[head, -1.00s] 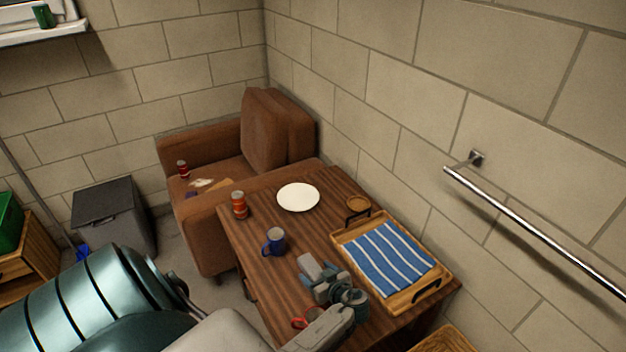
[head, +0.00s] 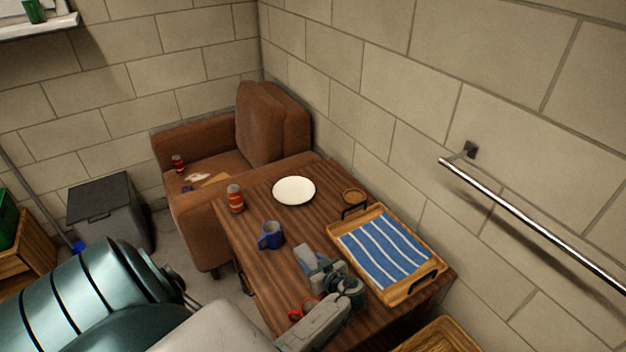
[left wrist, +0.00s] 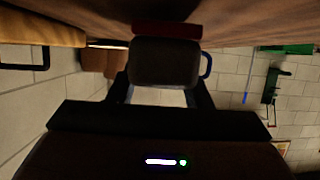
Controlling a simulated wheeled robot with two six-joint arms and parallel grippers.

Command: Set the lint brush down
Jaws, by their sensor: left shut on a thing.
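My left gripper (head: 313,262) is over the wooden table (head: 250,203), between the blue mug and the tray. It is shut on the lint brush, whose dark block (left wrist: 165,62) with a red part (left wrist: 167,30) sits between the fingers in the left wrist view. The table surface spans the top of that view, close to the red part; I cannot tell whether they touch. In the head view the brush is hard to tell apart from the grey gripper. My right gripper is not in view.
A wooden tray (head: 413,289) with a striped blue cloth (head: 385,249) is at right. A red looped object (head: 301,309) lies beside my arm. Bare tabletop lies around the mug.

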